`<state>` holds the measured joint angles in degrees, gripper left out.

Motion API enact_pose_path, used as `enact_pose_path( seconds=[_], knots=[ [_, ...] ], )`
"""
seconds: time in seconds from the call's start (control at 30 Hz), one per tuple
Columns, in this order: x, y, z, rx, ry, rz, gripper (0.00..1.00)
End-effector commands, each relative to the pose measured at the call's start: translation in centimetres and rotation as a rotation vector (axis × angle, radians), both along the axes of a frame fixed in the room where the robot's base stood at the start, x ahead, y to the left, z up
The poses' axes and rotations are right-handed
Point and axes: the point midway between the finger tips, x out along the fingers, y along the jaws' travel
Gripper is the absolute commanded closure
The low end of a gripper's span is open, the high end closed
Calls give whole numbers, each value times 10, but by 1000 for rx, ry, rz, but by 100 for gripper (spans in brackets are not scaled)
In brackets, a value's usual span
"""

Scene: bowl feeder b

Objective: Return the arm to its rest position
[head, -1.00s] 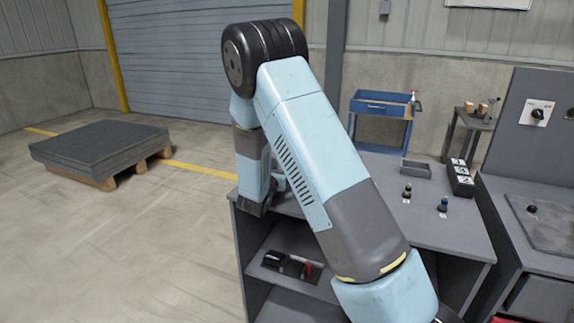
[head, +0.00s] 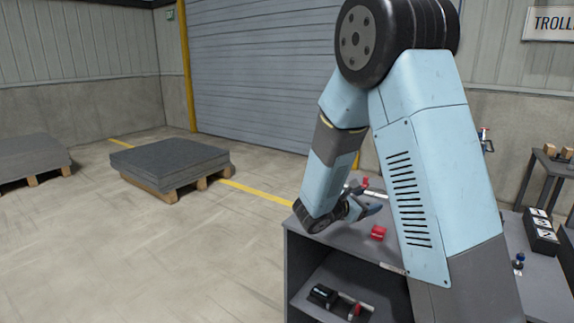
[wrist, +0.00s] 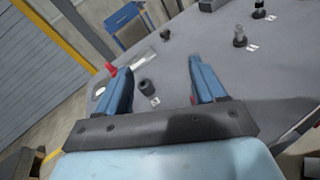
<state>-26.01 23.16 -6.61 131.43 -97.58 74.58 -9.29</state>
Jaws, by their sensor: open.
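My arm is raised and bent, with its forearm hanging down over the left end of the grey workbench (head: 345,236). My gripper (head: 368,201) is open, with its blue fingers pointing right just above the bench top. In the wrist view, the two blue fingers of my gripper (wrist: 161,70) stand wide apart with nothing held between them. A small dark cylinder (wrist: 147,86) on the bench shows beyond the gap. A red block (head: 378,233) lies on the bench near the gripper in the head view. My upper arm hides the middle of the bench.
A shelf below the bench holds a black item (head: 323,295). A black labelled box (head: 541,232) and a blue-topped knob (head: 518,262) are on the right. Grey sheets on a pallet (head: 172,163) stand on the left, with open floor in front. A blue trolley (wrist: 125,20) stands beyond the bench.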

Motion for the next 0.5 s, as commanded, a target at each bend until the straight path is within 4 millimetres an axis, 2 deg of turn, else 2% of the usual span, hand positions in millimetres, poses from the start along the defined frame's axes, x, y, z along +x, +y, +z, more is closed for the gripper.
enact_pose_path(
  seconds=[0.03,0.2,0.5],
  knots=[
    [-11,-12,11,50,-24,-52,31],
    [-53,-42,35,227,-92,-227,31],
    [-129,-72,63,555,-233,-508,31]
  ],
)
